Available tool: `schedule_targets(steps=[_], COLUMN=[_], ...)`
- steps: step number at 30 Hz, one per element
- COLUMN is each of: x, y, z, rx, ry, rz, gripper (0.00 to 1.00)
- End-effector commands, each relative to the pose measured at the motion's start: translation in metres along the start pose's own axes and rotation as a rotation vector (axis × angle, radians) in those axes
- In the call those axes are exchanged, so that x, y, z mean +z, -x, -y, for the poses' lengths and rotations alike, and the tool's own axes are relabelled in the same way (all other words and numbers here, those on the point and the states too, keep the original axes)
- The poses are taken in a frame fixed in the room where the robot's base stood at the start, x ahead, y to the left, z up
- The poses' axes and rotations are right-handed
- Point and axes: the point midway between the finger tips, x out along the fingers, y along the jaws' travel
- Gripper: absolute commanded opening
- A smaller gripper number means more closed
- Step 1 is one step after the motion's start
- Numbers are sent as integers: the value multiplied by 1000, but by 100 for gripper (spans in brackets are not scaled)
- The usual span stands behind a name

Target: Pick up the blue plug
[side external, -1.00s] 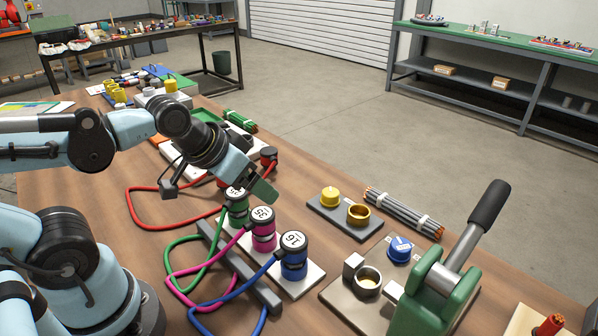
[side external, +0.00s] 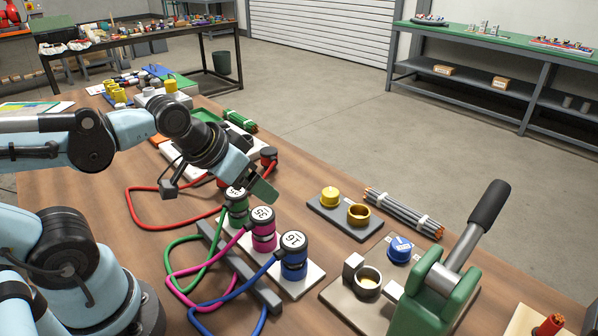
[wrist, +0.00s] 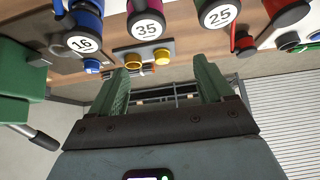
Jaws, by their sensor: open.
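The blue plug (side external: 294,262), with a black top marked 16 and a blue cable, stands upright at the near end of a row of plugs. Beside it are a magenta plug (side external: 263,233) and a green plug (side external: 236,208). In the wrist view the blue plug (wrist: 86,28) is at the upper left. My gripper (side external: 264,190) is above and beyond the green plug, away from the blue one. In the wrist view its two green fingers (wrist: 163,88) are apart, with nothing held between them.
A blue cap (side external: 399,249) sits on a plate beside a green press with a black-tipped lever (side external: 488,205). A yellow cap (side external: 330,196) and a brass ring (side external: 359,213) sit on a grey block. A grey bar (side external: 240,265) runs beside the plugs under their cables.

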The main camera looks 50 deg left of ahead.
Motion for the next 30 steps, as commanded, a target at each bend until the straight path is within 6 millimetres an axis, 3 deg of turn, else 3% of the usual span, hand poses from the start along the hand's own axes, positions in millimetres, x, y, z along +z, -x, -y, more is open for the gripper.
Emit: schedule_targets(steps=[17,20,30], x=[-2,-7,-27], y=[1,3,16], z=[-3,-13,-77], rx=[6,23,74], ry=[-4,-20,-135], rz=[15,73,454], gripper=[80,80,80])
